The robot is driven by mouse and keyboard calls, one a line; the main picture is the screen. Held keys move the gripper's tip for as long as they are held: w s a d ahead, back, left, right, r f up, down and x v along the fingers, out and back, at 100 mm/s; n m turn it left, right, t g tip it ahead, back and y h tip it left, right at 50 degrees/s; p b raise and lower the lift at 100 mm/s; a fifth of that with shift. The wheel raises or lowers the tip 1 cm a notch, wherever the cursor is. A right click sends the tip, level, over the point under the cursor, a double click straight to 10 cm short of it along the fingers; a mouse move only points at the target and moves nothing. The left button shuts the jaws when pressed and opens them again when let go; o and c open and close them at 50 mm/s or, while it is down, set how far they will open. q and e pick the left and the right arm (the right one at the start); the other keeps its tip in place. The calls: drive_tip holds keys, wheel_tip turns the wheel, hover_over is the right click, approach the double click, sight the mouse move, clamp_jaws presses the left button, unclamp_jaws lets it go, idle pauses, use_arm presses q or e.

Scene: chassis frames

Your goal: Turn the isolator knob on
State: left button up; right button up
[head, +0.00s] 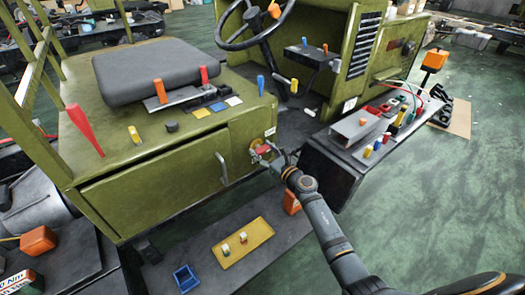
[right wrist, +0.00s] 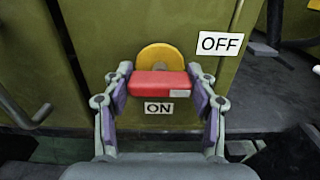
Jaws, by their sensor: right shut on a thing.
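The isolator knob is a red bar (right wrist: 160,84) on a yellow round plate (right wrist: 160,57), fixed to the green side panel of the chassis. In the right wrist view the red bar lies level across the picture. An ON label (right wrist: 159,108) is just below it, and an OFF label (right wrist: 219,43) is up to the right. My right gripper (head: 268,152) has one finger at each end of the red bar and is shut on it. In the head view the knob (head: 263,149) is small and partly covered by the gripper. My left gripper is not in view.
A drawer-like panel with a handle (head: 221,168) is left of the knob. A black box (head: 332,172) juts out on the right, with a shelf of coloured parts above. A low grey step with a yellow plate (head: 243,244) and blue tray (head: 187,279) lies below.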

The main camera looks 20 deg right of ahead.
drive_tip(key=shift+m, duration=0.3)
drive_tip(key=m+p, duration=0.2)
drive_tip(key=m, duration=0.1)
drive_tip(key=m+p, duration=0.2)
drive_tip(key=m, duration=0.4)
drive_tip(key=m+p, duration=0.2)
drive_tip(key=m, duration=0.2)
drive_tip(key=shift+f+m+p, duration=0.15)
drive_tip(key=shift+m+p, duration=0.7)
drive_tip(key=shift+m, duration=1.25)
drive_tip(key=o, duration=1.2)
drive_tip(key=shift+c, duration=0.2)
